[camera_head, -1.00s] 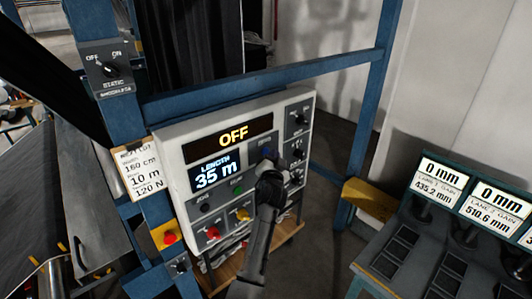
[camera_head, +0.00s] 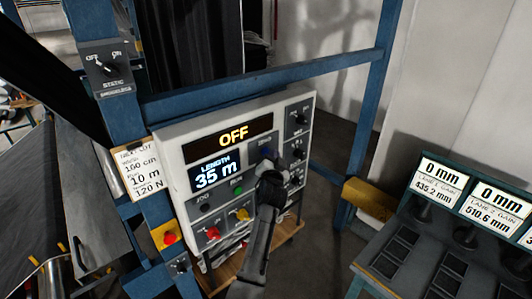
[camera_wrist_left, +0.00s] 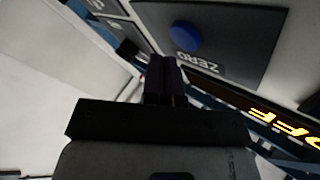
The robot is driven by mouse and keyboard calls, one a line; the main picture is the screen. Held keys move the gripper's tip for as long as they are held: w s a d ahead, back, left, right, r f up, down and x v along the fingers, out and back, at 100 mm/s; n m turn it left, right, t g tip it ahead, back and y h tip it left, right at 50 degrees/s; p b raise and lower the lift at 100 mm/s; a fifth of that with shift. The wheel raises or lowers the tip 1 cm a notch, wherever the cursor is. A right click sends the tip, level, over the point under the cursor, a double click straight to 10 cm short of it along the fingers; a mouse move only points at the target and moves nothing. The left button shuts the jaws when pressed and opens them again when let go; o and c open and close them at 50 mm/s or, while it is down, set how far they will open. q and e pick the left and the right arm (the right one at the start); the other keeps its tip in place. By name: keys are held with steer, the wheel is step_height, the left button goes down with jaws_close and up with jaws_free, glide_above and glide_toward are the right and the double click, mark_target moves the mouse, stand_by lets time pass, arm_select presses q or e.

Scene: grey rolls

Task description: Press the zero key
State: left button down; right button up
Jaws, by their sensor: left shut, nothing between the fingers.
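The zero key is a round blue button (camera_head: 266,152) on a dark plate in the upper middle of the white control panel (camera_head: 172,150). In the left wrist view, the blue button (camera_wrist_left: 185,34) stands above the word ZERO. My left gripper (camera_head: 267,165) is shut and empty, with its tips just below the key in the head view. In the left wrist view the closed fingertips (camera_wrist_left: 164,62) are below and left of the button, apart from it in the picture; the depth gap is unclear. The length display (camera_head: 217,172) reads 35 m. My right gripper is not in view.
An OFF display (camera_head: 233,137) sits above the length display. Green (camera_head: 238,190), yellow (camera_head: 243,214) and red (camera_head: 213,233) buttons lie low on the panel, with black knobs (camera_head: 298,119) at its right. A blue frame (camera_head: 270,78) surrounds it. A lane-gain console (camera_head: 440,240) stands right.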

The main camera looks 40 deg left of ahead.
arm_select(q)
steer(key=shift+a, duration=0.4)
steer(key=shift+w+a, duration=0.1)
steer(key=shift+a, duration=0.15)
stand_by(0.8)
steer(key=shift+a, duration=0.2)
stand_by(0.3)
steer(key=shift+d+b, duration=0.35)
steer(key=shift+d, duration=0.5)
steer(key=shift+d, duration=0.1)
steer(key=shift+s+d+b, duration=0.2)
steer(key=shift+d+b, duration=0.15)
steer(key=shift+d, duration=0.85)
steer(key=shift+s+d+b, duration=0.2)
steer(key=shift+d+b, duration=0.15)
steer(key=shift+d, duration=0.85)
